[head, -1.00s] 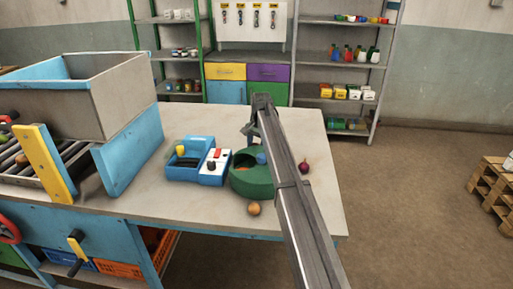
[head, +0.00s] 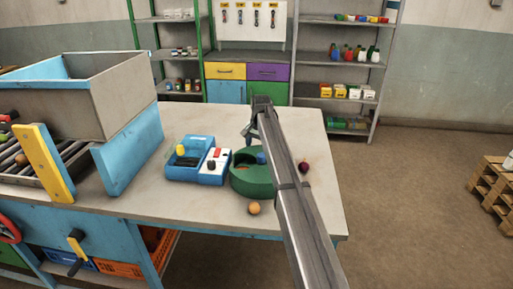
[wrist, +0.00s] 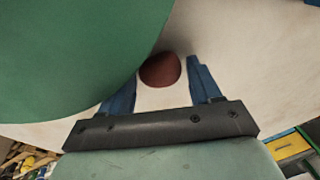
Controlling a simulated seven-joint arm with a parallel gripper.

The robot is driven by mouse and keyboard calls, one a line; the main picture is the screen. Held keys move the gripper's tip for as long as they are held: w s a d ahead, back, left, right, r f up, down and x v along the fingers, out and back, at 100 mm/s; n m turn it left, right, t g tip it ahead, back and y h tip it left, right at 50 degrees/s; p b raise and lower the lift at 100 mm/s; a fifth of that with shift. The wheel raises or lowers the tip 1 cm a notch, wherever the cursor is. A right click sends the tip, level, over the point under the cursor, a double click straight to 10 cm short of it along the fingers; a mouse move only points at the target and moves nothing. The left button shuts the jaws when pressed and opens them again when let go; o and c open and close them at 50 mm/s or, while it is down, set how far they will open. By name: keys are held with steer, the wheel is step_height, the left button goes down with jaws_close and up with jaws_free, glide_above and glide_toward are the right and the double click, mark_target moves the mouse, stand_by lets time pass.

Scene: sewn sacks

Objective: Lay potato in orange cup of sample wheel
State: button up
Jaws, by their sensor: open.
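The green sample wheel (head: 252,183) stands on the table, partly behind my arm. My gripper (head: 246,136) is at the wheel's far side in the head view. In the wrist view my gripper (wrist: 165,68) is open. A rounded reddish-brown thing (wrist: 160,71), possibly the potato, shows between its fingertips, apart from both fingers. The green wheel (wrist: 75,55) fills the upper left there. I cannot pick out this brown thing by the gripper in the head view.
A blue tray (head: 181,171) and a white-topped box (head: 214,166) stand left of the wheel. A round orange-tan thing (head: 254,208) lies in front of the wheel, a dark red onion (head: 303,170) right of my arm. A conveyor (head: 28,178) and large bin (head: 112,97) are at left.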

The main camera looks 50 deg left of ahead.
step_height(320, 180, up, 11)
steer(key=d, duration=0.1)
steer(key=shift+s+d, duration=0.15)
steer(key=shift+d, duration=0.25)
steer(key=shift+d+r, duration=0.1)
steer(key=shift+r, duration=0.3)
steer(key=c, duration=0.3)
steer(key=w+d, duration=0.4)
steer(key=w, duration=0.4)
steer(key=shift+s+a+f+n+g+y, duration=0.15)
steer(key=shift+s+a+f+n+g, duration=0.7)
steer(key=shift+f+n, duration=2.05)
steer(key=shift+s+a+f+n+g+y, duration=0.3)
steer(key=shift+s+a+f+n, duration=1.05)
steer(key=shift+n, duration=3.15)
steer(key=shift+s+a+f+n+g+y, duration=0.1)
steer(key=shift+s+a+f+n+g, duration=0.6)
steer(key=shift+s+f+n, duration=2)
